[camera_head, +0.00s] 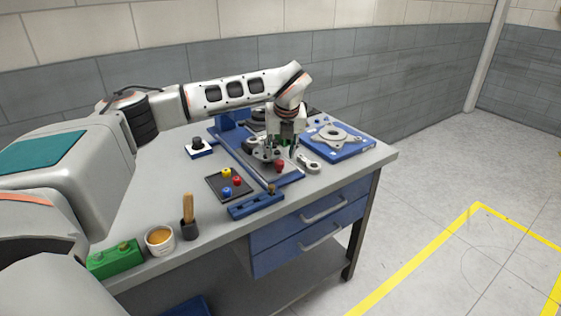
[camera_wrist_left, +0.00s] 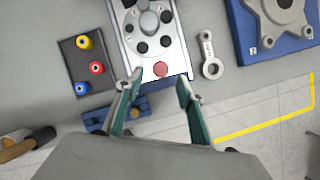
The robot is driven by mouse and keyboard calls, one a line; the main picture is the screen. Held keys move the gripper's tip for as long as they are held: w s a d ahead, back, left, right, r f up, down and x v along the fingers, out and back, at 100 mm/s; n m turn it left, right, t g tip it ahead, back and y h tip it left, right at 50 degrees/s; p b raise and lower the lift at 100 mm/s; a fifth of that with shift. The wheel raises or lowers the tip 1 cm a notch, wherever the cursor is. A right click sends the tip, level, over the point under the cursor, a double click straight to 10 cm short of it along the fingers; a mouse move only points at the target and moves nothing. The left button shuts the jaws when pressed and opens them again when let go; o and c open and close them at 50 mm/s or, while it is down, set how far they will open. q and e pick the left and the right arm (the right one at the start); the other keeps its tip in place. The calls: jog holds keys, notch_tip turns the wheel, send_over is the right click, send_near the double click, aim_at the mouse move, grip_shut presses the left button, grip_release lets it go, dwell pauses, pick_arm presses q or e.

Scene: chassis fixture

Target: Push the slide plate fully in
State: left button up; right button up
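The slide plate (camera_wrist_left: 150,45) is a light grey metal plate with several dark holes and a red knob (camera_wrist_left: 160,69) near its front end. In the head view the red knob (camera_head: 279,165) shows at the plate's front, on a long blue-edged fixture (camera_head: 226,146). My left gripper (camera_wrist_left: 160,82) is open, its two teal-padded fingers apart on either side of the knob in the wrist view, with nothing held. In the head view the left gripper (camera_head: 283,151) points down over the plate and hides part of it. I cannot tell whether it touches. My right gripper is not in view.
A dark tray (camera_wrist_left: 83,68) with red, yellow and blue pegs lies left of the plate. A metal link (camera_wrist_left: 209,55) and a blue fixture (camera_head: 352,150) with a grey flange lie right. A blue block (camera_head: 256,205) sits in front, near the bench edge.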

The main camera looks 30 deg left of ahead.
aim_at(280, 162)
pick_arm(q)
jog(key=shift+x, duration=2.65)
grip_shut()
